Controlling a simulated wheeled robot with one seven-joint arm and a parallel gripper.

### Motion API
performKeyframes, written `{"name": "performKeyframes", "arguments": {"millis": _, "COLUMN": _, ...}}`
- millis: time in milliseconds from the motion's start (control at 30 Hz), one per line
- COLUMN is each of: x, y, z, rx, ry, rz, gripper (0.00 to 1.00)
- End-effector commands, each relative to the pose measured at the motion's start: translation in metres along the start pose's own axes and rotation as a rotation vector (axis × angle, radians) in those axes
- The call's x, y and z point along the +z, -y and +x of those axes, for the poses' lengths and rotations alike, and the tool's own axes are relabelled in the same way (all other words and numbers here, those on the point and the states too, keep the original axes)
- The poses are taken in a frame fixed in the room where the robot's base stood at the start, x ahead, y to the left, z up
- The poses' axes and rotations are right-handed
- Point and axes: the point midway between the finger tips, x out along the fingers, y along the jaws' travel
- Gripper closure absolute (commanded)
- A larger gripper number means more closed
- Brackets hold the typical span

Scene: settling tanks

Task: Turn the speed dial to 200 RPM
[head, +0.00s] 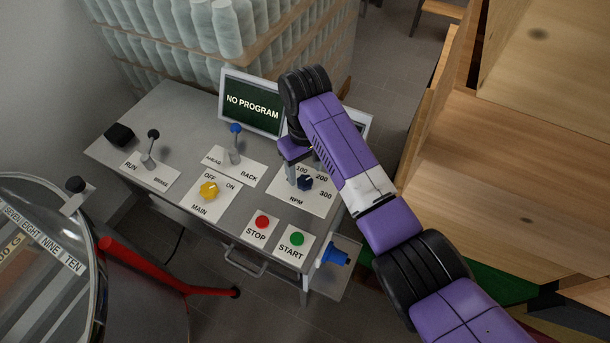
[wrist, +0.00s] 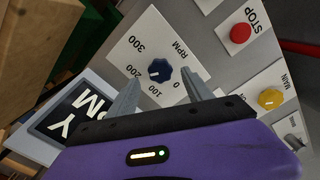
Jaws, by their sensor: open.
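The speed dial (head: 305,184) is a dark blue knob on a white RPM plate (head: 313,206) marked up to 300. In the wrist view the dial (wrist: 161,71) shows a small white mark on its left side, roughly facing the 200 label; the exact setting is hard to read. My gripper (wrist: 162,77) is open, with one finger on either side of the dial in that view. I cannot tell whether the fingers touch it. In the head view my gripper (head: 291,170) is at the dial, and the arm hides part of the plate.
Beside the plate are the green START button (head: 297,239), red STOP button (head: 262,222) and yellow MAIN knob (head: 209,189). The AHEAD/BACK lever (head: 235,145) stands left of my gripper. A NO PROGRAM screen (head: 252,105) is behind. Wooden crates (head: 510,180) stand at right.

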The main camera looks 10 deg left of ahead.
Motion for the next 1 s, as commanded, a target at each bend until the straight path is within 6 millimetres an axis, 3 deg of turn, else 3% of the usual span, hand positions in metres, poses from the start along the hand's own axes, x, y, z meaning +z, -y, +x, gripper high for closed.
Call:
{"name": "performKeyframes", "arguments": {"millis": 300, "x": 0.0, "y": 0.0, "z": -0.038, "rx": 0.0, "ry": -0.001, "rz": 0.0, "gripper": 0.41}}
{"name": "performKeyframes", "arguments": {"millis": 867, "x": 0.0, "y": 0.0, "z": -0.041, "rx": 0.0, "ry": 0.0, "rz": 0.001, "gripper": 0.41}}
{"name": "performKeyframes", "arguments": {"millis": 1000, "x": -0.013, "y": -0.002, "z": -0.041, "rx": 0.006, "ry": -0.053, "rz": 0.005, "gripper": 0.41}}
